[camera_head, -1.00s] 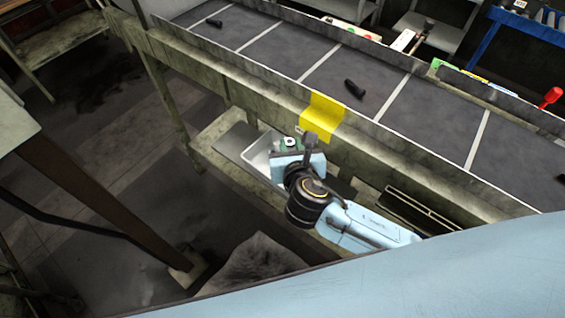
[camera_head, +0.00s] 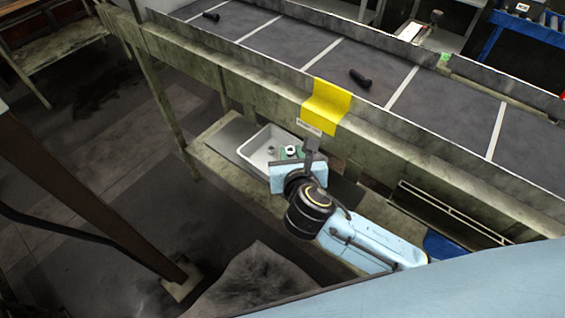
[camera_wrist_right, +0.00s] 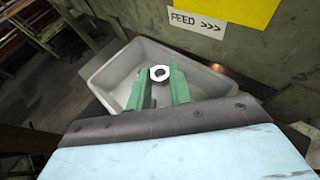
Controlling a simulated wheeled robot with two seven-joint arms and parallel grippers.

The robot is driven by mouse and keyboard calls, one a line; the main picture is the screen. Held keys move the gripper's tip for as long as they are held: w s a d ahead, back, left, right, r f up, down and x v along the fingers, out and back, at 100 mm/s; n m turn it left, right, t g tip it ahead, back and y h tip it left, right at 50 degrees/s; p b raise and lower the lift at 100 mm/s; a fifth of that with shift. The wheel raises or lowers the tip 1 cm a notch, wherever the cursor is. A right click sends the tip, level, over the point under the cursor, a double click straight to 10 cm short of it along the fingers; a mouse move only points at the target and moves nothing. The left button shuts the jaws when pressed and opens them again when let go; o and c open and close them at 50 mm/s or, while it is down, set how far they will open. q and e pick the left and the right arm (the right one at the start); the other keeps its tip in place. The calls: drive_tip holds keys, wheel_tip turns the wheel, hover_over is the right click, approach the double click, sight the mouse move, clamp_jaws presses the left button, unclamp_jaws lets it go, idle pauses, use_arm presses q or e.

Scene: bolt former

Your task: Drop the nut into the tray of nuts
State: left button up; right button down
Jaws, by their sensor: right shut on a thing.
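My right gripper (camera_head: 291,151) is shut on a small metal nut (camera_wrist_right: 159,73), held between the green fingertips. In the wrist view the gripper (camera_wrist_right: 160,88) and nut overlap the inside of the pale grey tray (camera_wrist_right: 112,88). In the head view the tray (camera_head: 252,146) stands on a low shelf under the conveyor, with the gripper over its right side. A small grey piece (camera_head: 271,151), probably another nut, shows inside the tray. The exact height of the held nut above the tray floor cannot be told. My left gripper is not in view.
A yellow plate (camera_head: 326,106) hangs on the conveyor's side just behind the gripper; it also shows in the wrist view (camera_wrist_right: 228,10). The dark belt (camera_head: 310,60) carries black bolts (camera_head: 360,78). A copper-coloured piece (camera_wrist_right: 217,68) lies at the tray's right edge.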

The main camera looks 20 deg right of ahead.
drive_tip(key=c, duration=1.2)
unclamp_jaws()
drive_tip(key=p+v, duration=0.1)
drive_tip(key=v, duration=1.2)
drive_tip(key=shift+s+a+p, duration=0.1)
drive_tip(key=shift+s+p, duration=0.1)
drive_tip(key=shift+p, duration=0.15)
